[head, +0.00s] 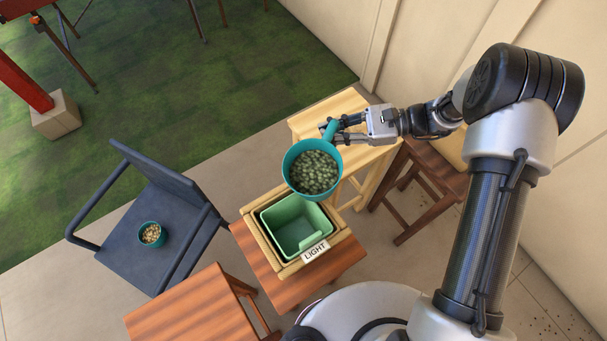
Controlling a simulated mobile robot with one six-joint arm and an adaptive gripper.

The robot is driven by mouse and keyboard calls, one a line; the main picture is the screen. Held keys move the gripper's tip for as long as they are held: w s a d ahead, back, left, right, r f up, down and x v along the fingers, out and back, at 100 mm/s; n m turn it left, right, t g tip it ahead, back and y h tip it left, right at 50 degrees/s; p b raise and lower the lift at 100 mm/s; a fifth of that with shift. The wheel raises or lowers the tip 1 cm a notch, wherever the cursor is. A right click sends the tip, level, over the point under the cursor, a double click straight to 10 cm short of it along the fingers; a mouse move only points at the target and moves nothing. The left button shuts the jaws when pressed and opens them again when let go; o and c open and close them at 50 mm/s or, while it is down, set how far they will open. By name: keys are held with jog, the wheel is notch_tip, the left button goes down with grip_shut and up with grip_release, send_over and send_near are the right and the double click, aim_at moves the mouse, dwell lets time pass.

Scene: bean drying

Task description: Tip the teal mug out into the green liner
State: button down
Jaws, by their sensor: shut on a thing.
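The teal mug (290,158) is full of green beans and looks about upright. My gripper (341,124) is shut on its handle, at the mug's upper right. The mug is held in the air, its near edge overlapping the far side of the green liner (272,218) in the picture. The green liner sits in a wooden box (342,226) with a "LIGHT" label (315,251) on its front. The part of the liner that shows looks empty; its far edge is partly hidden by the mug.
The box stands on a brown wooden stool (262,262). A pale wooden stool (345,103) is behind the mug, and a dark brown stool (440,186) is to the right. A grey chair (125,225) at left holds a small teal cup (152,244) of pale beans. A brown table (195,312) is at front left.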

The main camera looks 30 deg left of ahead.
aim_at(331, 122)
jog(key=shift+a+r+n+t+h+p, duration=0.15)
jog(key=shift+r+n+t+p, duration=0.2)
jog(key=shift+r, duration=0.55)
jog(key=shift+d+r+n+t+h+p, duration=0.15)
jog(key=shift+r+n+p, duration=0.3)
jog(key=shift+r, duration=0.4)
jog(key=shift+w+a, duration=0.1)
jog(key=shift+r, duration=0.3)
jog(key=shift+s+r+n+t, duration=0.4)
jog(key=shift+r+n+t, duration=0.2)
jog(key=shift+r+n, duration=0.2)
jog(key=shift+w, duration=0.1)
jog(key=shift+s+r+n+t+h+b, duration=0.3)
jog(key=shift+s+r+n+t+b, duration=0.4)
jog(key=shift+s+b, duration=0.2)
jog(key=shift+w, duration=0.15)
